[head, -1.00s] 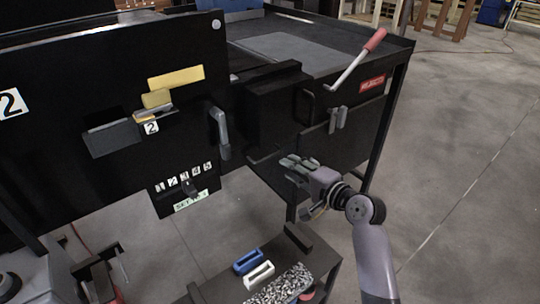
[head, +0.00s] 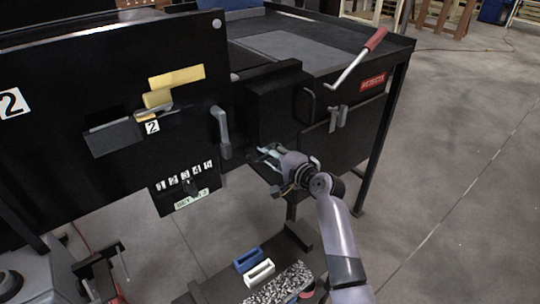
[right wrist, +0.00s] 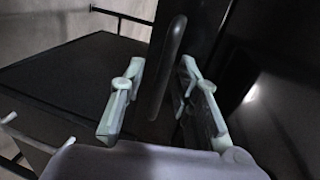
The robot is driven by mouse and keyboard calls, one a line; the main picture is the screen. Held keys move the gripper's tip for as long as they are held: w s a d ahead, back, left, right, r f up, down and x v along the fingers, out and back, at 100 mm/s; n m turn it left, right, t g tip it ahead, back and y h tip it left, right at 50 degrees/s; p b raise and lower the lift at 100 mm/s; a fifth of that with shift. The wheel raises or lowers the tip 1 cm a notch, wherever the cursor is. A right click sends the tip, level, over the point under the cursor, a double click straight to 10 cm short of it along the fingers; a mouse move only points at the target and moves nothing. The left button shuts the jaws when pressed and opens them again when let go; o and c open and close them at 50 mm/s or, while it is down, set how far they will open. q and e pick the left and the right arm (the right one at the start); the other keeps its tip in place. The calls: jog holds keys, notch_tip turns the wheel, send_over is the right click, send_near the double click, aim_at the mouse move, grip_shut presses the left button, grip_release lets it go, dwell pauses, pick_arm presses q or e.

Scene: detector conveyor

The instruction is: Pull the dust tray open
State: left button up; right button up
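My right gripper (head: 268,158) is in front of the black conveyor machine, at the lower edge of the black box (head: 276,120). In the right wrist view a black bar handle (right wrist: 168,65) stands between the two pale green fingers (right wrist: 157,100). One finger is on each side, with a visible gap, so the gripper is open around the handle. I cannot tell whether either finger touches it. The dust tray itself is hard to make out against the dark machine; in the head view the gripper and shadow hide the handle. My left gripper is not clearly in view.
A red-gripped lever (head: 357,58) and a grey latch (head: 338,119) are to the right of the box. A grey handle (head: 221,132) is to its left. Below lie a blue block (head: 249,260) and a white block (head: 259,274). Floor at the right is clear.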

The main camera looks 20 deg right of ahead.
grip_shut()
dwell(0.7)
